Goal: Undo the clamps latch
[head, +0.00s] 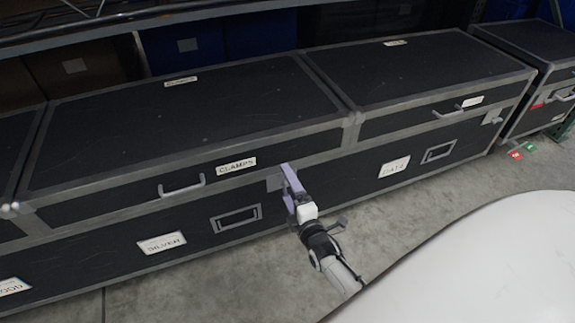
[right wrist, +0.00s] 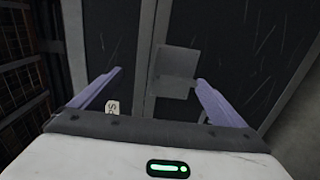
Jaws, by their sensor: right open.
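The black case with a CLAMPS label (head: 236,165) on its front is in the middle of the head view, its lid (head: 180,118) closed. A grey latch plate (head: 274,183) sits at the seam near the case's front right corner. It also shows in the right wrist view as a grey square (right wrist: 172,72) across the metal edging. My right gripper (head: 289,178) is at the latch plate, its purple fingers apart. My left gripper is out of view.
A grey handle (head: 182,187) juts from the clamps front. A SILVER label (head: 162,243) and recessed handle (head: 237,218) are below. A similar case (head: 420,70) adjoins on the right, another black case (head: 540,50) beyond. Concrete floor (head: 400,215) is open in front.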

